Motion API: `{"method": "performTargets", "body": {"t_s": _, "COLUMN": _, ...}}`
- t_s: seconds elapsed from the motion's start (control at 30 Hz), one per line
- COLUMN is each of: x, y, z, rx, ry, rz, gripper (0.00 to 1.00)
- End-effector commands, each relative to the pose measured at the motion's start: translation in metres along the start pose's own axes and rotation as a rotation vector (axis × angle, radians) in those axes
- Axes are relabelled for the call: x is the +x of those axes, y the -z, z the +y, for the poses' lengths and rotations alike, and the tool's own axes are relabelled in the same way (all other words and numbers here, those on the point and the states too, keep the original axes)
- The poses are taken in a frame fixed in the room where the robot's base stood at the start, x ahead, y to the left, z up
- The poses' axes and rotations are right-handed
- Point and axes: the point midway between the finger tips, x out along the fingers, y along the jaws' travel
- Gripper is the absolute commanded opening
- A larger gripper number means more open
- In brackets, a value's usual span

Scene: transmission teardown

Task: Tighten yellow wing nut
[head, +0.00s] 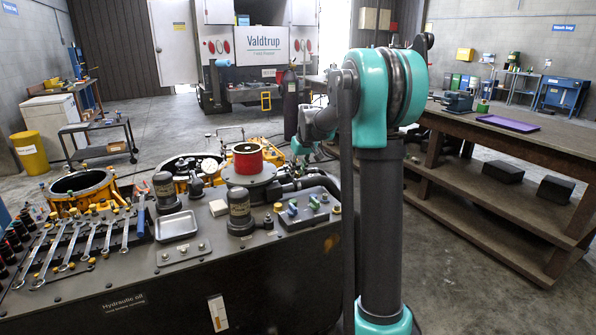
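No yellow wing nut can be made out for certain in the head view. Small yellow pieces sit on the dark hydraulic oil bench (150,290): one yellow cap (278,207) is beside a dark cylinder (240,210), and another (336,210) is near the bench's right edge. Yellow housings (82,186) stand behind the bench. My teal and grey arm rises at the right of the bench and reaches away behind it. My gripper cannot be made out; the arm hides that area.
Several wrenches (72,242) and a small metal tray (176,225) lie on the bench. A red ring-shaped part (247,158) stands at its back. A wooden workbench (520,145) with a purple tray (507,123) fills the right. Open floor (450,290) lies between.

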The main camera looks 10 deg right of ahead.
Motion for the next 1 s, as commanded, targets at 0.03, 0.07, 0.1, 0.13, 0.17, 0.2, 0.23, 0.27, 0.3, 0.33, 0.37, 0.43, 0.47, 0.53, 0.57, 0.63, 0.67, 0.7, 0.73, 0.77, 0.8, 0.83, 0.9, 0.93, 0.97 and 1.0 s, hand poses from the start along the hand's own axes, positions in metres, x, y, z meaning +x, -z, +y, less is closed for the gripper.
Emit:
{"method": "performTargets", "body": {"t_s": 0.03, "x": 0.0, "y": 0.0, "z": -0.0001, "rx": 0.0, "ry": 0.0, "rz": 0.0, "gripper": 0.26}}
{"method": "performTargets", "body": {"t_s": 0.07, "x": -0.0001, "y": 0.0, "z": 0.0, "rx": 0.0, "ry": 0.0, "rz": 0.0, "gripper": 0.26}}
{"method": "performTargets", "body": {"t_s": 0.1, "x": -0.0001, "y": 0.0, "z": 0.0, "rx": 0.0, "ry": 0.0, "rz": 0.0, "gripper": 0.26}}
{"method": "performTargets", "body": {"t_s": 0.13, "x": -0.0001, "y": 0.0, "z": -0.0001, "rx": 0.0, "ry": 0.0, "rz": 0.0, "gripper": 0.26}}
{"method": "performTargets", "body": {"t_s": 0.17, "x": -0.0002, "y": 0.0, "z": -0.0001, "rx": 0.0, "ry": 0.0, "rz": 0.0, "gripper": 0.23}}
{"method": "performTargets", "body": {"t_s": 0.2, "x": -0.0002, "y": -0.0001, "z": 0.0, "rx": 0.0, "ry": 0.0, "rz": 0.0, "gripper": 0.18}}
{"method": "performTargets", "body": {"t_s": 0.23, "x": -0.0002, "y": -0.0001, "z": 0.0, "rx": 0.0, "ry": 0.0, "rz": 0.0, "gripper": 0.15}}
{"method": "performTargets", "body": {"t_s": 0.27, "x": -0.0003, "y": -0.0001, "z": 0.0, "rx": 0.0, "ry": 0.0, "rz": 0.0, "gripper": 0.11}}
{"method": "performTargets", "body": {"t_s": 0.3, "x": -0.0003, "y": -0.0001, "z": 0.0, "rx": 0.0, "ry": 0.0, "rz": 0.0, "gripper": 0.06}}
{"method": "performTargets", "body": {"t_s": 0.33, "x": -0.0003, "y": -0.0001, "z": 0.0, "rx": 0.0, "ry": 0.0, "rz": 0.0, "gripper": 0.02}}
{"method": "performTargets", "body": {"t_s": 0.37, "x": -0.0003, "y": -0.0001, "z": 0.0, "rx": 0.0, "ry": 0.0, "rz": 0.0, "gripper": 0.0}}
{"method": "performTargets", "body": {"t_s": 0.43, "x": -0.0003, "y": -0.0001, "z": 0.0, "rx": 0.0, "ry": 0.0, "rz": 0.0, "gripper": 0.0}}
{"method": "performTargets", "body": {"t_s": 0.47, "x": -0.0004, "y": -0.0001, "z": 0.0, "rx": 0.0, "ry": 0.0, "rz": 0.0, "gripper": 0.0}}
{"method": "performTargets", "body": {"t_s": 0.53, "x": -0.0004, "y": -0.0001, "z": 0.0, "rx": 0.0, "ry": 0.0, "rz": 0.0, "gripper": 0.0}}
{"method": "performTargets", "body": {"t_s": 0.57, "x": -0.0004, "y": -0.0001, "z": 0.0, "rx": 0.0, "ry": 0.0, "rz": 0.0, "gripper": 0.0}}
{"method": "performTargets", "body": {"t_s": 0.63, "x": -0.0004, "y": -0.0001, "z": -0.0001, "rx": 0.001, "ry": 0.0, "rz": 0.0, "gripper": 0.0}}
{"method": "performTargets", "body": {"t_s": 0.67, "x": -0.0004, "y": -0.0001, "z": -0.0001, "rx": 0.003, "ry": -0.001, "rz": 0.0, "gripper": 0.0}}
{"method": "performTargets", "body": {"t_s": 0.7, "x": -0.0004, "y": -0.0001, "z": -0.0002, "rx": 0.006, "ry": -0.002, "rz": 0.0, "gripper": 0.0}}
{"method": "performTargets", "body": {"t_s": 0.73, "x": -0.0004, "y": -0.0001, "z": -0.0003, "rx": 0.01, "ry": -0.004, "rz": 0.0, "gripper": 0.0}}
{"method": "performTargets", "body": {"t_s": 0.77, "x": -0.0005, "y": -0.0001, "z": -0.0004, "rx": 0.014, "ry": -0.005, "rz": 0.0, "gripper": 0.0}}
{"method": "performTargets", "body": {"t_s": 0.8, "x": -0.0005, "y": 0.0, "z": -0.0005, "rx": 0.022, "ry": -0.009, "rz": 0.0, "gripper": 0.0}}
{"method": "performTargets", "body": {"t_s": 0.83, "x": -0.0005, "y": 0.0, "z": -0.0007, "rx": 0.029, "ry": -0.012, "rz": 0.0, "gripper": 0.0}}
{"method": "performTargets", "body": {"t_s": 0.9, "x": -0.0005, "y": -0.0001, "z": -0.0007, "rx": 0.053, "ry": -0.023, "rz": 0.0, "gripper": 0.0}}
{"method": "performTargets", "body": {"t_s": 0.93, "x": -0.0005, "y": -0.0001, "z": -0.0009, "rx": 0.066, "ry": -0.028, "rz": 0.0, "gripper": 0.0}}
{"method": "performTargets", "body": {"t_s": 0.97, "x": -0.0005, "y": 0.0, "z": -0.0012, "rx": 0.081, "ry": -0.034, "rz": 0.0, "gripper": 0.0}}
{"method": "performTargets", "body": {"t_s": 1.0, "x": -0.0005, "y": 0.0, "z": -0.0016, "rx": 0.102, "ry": -0.043, "rz": 0.0, "gripper": 0.0}}
